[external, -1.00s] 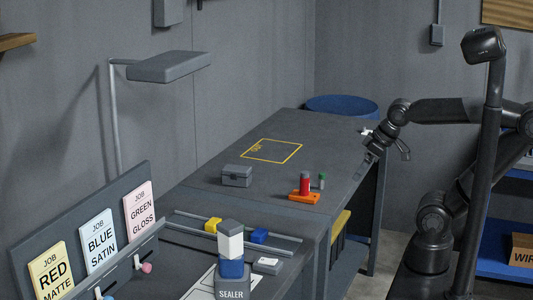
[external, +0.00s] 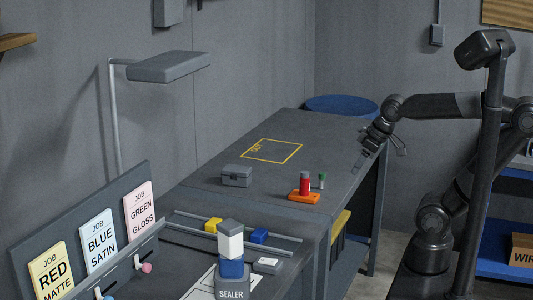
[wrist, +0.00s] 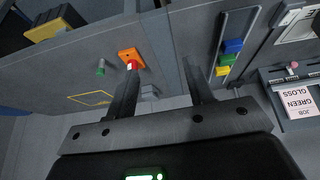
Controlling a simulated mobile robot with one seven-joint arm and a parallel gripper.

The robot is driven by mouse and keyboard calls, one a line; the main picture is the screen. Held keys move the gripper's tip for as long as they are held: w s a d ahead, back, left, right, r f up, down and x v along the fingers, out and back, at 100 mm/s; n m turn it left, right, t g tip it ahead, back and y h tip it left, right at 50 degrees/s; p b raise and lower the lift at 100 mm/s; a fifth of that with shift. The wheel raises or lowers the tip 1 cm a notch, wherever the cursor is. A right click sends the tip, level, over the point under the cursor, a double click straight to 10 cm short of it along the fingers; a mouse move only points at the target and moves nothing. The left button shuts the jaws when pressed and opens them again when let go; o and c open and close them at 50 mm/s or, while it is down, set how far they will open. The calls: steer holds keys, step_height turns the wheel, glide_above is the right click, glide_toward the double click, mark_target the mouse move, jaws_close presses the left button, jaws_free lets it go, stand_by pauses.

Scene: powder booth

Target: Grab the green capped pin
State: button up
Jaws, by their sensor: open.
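The green capped pin (external: 322,180) is small and stands upright on the dark bench, just behind and right of an orange block. In the wrist view the green pin (wrist: 101,67) shows left of my left finger. My gripper (external: 380,158) is open and empty, at the right edge of the bench and apart from the pin. The wrist view shows both fingers of my gripper (wrist: 160,66) spread, with nothing between them.
A red pin (external: 304,183) stands on the orange block (external: 304,197), close to the green pin. A grey box (external: 237,176) sits to the left. A yellow outlined square (external: 272,150) marks clear bench behind.

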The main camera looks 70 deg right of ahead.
steer(key=w+d+g, duration=0.1)
steer(key=w+d, duration=0.3)
steer(key=w, duration=0.2)
steer(key=n+g, duration=0.2)
steer(key=g, duration=0.2)
glide_above(322, 173)
steer(key=f, duration=0.5)
steer(key=s+f, duration=0.1)
steer(key=f, duration=0.1)
steer(key=shift+a+f, duration=0.1)
steer(key=shift+f, duration=0.25)
steer(key=shift+w+d+f, duration=0.1)
steer(key=shift+d+f, duration=0.1)
steer(key=shift+d, duration=0.05)
step_height(322, 173, down, 5)
steer(key=shift+r, duration=0.1)
steer(key=shift+w+a+f, duration=0.1)
steer(key=shift+w+f, duration=0.1)
steer(key=shift+f, duration=1.3)
steer(key=shift+w+a+f, duration=0.1)
steer(key=shift+w+f, duration=0.05)
steer(key=shift+f, duration=1.35)
steer(key=shift+c, duration=0.2)
jaws_close()
